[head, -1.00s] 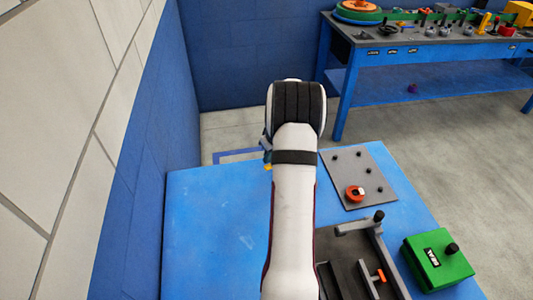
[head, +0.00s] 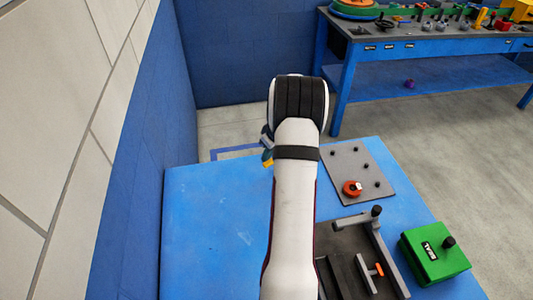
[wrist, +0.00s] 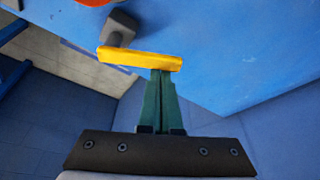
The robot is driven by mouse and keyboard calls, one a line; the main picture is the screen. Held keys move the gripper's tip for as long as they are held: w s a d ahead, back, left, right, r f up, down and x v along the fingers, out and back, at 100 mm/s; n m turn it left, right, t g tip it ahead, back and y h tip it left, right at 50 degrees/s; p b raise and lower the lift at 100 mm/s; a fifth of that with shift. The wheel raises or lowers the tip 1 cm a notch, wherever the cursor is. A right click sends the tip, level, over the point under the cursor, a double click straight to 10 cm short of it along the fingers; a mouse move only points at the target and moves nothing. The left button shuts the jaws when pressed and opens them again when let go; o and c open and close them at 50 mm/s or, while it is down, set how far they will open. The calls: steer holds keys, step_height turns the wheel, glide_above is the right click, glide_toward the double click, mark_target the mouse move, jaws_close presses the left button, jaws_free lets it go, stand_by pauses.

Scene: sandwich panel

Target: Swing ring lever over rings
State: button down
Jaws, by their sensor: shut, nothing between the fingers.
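My gripper's green fingers (wrist: 161,102) are together in the wrist view. A yellow bar (wrist: 140,58) lies across their tips, with a grey block (wrist: 119,27) beside its left end. I cannot tell whether the bar touches the fingers. In the head view, my arm hides most of the gripper; a bit of teal finger and a small yellow piece (head: 267,163) show at its left. I cannot tell for sure which part is the ring lever. An orange-red ring-like piece (head: 352,188) sits on a grey plate (head: 350,160) with several black pegs.
A dark fixture with a grey bar and black knob (head: 376,210) stands at the blue table's (head: 215,230) front right. A T-handle with orange end (head: 379,269) is within it. A green box (head: 435,255) is beside it. The table's left part is clear; a wall runs along the left.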

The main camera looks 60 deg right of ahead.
steer(key=s+n, duration=0.1)
steer(key=n+y, duration=0.1)
steer(key=n, duration=0.1)
steer(key=s+n, duration=0.1)
steer(key=shift+s+a+n+y, duration=0.3)
steer(key=shift+a+n, duration=0.05)
steer(key=shift+n, duration=0.05)
steer(key=n, duration=0.1)
steer(key=s+n+y, duration=0.1)
steer(key=shift+s+n, duration=0.25)
steer(key=shift+n, duration=0.05)
steer(key=n, duration=0.1)
steer(key=s+n, duration=0.1)
steer(key=shift+s+d+n+g+y, duration=0.2)
steer(key=shift+d+n+g+y, duration=0.1)
steer(key=shift+n, duration=0.1)
steer(key=shift+s, duration=0.25)
steer(key=shift+s+d, duration=0.25)
steer(key=shift+s, duration=0.15)
steer(key=shift+s+d, duration=0.8)
steer(key=shift+d, duration=0.05)
